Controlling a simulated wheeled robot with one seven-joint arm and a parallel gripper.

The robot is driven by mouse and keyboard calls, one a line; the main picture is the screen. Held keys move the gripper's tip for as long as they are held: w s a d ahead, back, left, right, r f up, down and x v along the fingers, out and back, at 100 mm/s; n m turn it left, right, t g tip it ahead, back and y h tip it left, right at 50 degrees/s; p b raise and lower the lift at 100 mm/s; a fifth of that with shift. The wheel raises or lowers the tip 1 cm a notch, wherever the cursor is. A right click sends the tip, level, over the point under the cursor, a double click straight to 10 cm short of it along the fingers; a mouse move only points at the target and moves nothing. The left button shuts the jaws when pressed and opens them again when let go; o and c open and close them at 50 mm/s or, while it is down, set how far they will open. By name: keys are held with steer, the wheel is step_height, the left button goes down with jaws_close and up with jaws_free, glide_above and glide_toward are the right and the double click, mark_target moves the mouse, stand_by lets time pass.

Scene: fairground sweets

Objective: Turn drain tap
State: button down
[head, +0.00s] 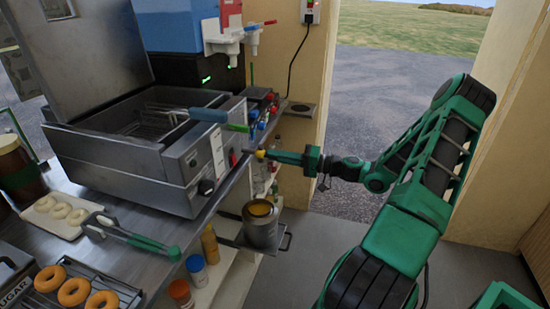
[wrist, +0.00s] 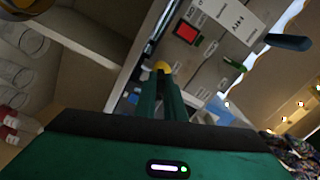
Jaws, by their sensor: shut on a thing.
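The drain tap shows as a small yellow handle (head: 261,153) at the lower right of the steel fryer's (head: 150,165) front. In the wrist view the yellow handle (wrist: 161,66) sits at the tips of my fingers. My gripper (head: 268,154) reaches in from the right and is shut on this handle. In the wrist view my gripper's (wrist: 160,78) green fingers are close together and cover part of the handle. The tap's body and spout are mostly hidden. A metal pot (head: 261,231) with yellowish contents stands below the tap.
A green lever (head: 238,128) and a blue basket handle (head: 208,115) jut from the fryer above my gripper. A red switch (wrist: 187,32) is close by. Tongs (head: 130,236), doughnuts and bottles occupy the left counter and shelf. Floor is open at the right.

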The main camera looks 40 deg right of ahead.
steer(key=shift+w+d+m, duration=0.1)
steer(key=shift+w+m, duration=0.05)
steer(key=shift+m, duration=2.05)
steer(key=c, duration=1.8)
jaws_free()
steer(key=shift+c, duration=0.2)
steer(key=v, duration=1)
steer(key=shift+s+d, duration=0.2)
steer(key=shift+s, duration=0.1)
steer(key=shift+f, duration=0.1)
